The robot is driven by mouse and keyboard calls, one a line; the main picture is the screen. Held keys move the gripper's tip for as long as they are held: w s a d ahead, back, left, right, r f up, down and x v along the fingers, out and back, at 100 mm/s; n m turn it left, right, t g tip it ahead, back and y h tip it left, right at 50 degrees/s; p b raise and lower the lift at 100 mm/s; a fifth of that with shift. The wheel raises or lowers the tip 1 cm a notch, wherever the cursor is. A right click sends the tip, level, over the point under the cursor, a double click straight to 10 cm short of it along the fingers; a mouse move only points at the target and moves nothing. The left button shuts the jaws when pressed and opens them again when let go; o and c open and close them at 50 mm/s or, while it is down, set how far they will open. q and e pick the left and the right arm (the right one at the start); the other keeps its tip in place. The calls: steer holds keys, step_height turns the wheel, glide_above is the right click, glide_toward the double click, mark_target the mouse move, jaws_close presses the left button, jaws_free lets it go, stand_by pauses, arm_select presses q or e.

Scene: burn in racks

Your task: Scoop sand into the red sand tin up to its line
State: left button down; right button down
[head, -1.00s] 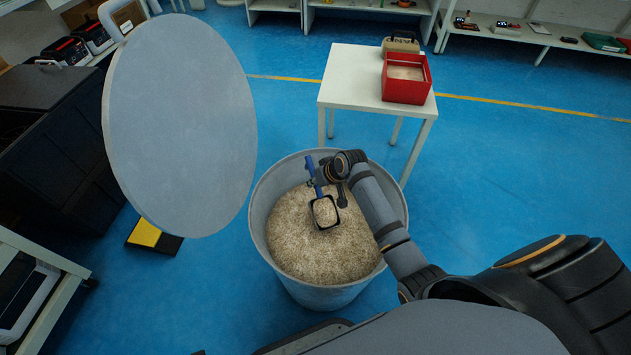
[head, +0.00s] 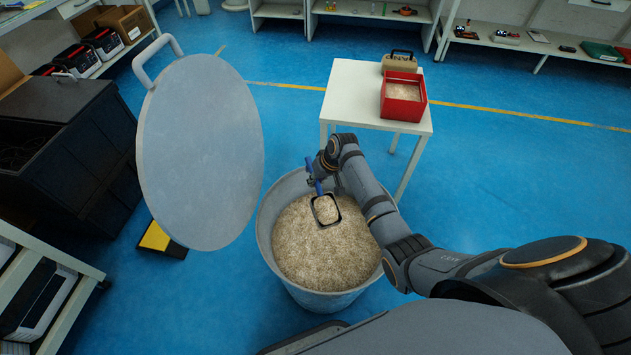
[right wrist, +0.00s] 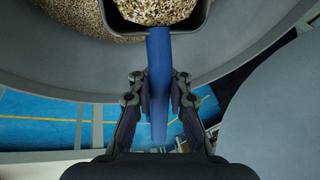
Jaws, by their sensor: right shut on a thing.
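My right gripper (head: 317,178) is shut on the blue handle of a scoop (head: 316,190). The scoop's dark-rimmed pan is filled with sand and is over the grey bin (head: 264,233), near its far side. In the right wrist view the handle (right wrist: 158,70) lies between the fingers, with the sandy pan at the top edge. The bin holds a wide bed of sand (head: 318,252). The red sand tin (head: 402,114) stands on a white table (head: 348,92) behind the bin. Sand shows inside it; its line cannot be made out. My left gripper is out of view.
A large round grey lid (head: 201,150) with a handle stands up left of the bin. A tan case (head: 399,62) sits behind the tin. A black container (head: 75,150) and a shelf unit (head: 75,268) are at left. The blue floor right of the table is clear.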

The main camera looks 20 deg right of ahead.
steer(key=shift+g, duration=0.9)
steer(key=r+p, duration=0.2)
steer(key=r, duration=0.1)
steer(key=r+p, duration=0.3)
steer(key=w+r+p, duration=0.1)
steer(key=r+p, duration=0.1)
steer(key=r, duration=0.1)
steer(key=shift+r+g+p, duration=0.3)
steer(key=shift+r+p, duration=0.65)
steer(key=shift+r, duration=0.05)
steer(key=shift+s+f, duration=0.1)
steer(key=shift+s, duration=0.2)
steer(key=s+a+p, duration=0.2)
steer(key=s, duration=1.2)
steer(key=shift+a, duration=0.25)
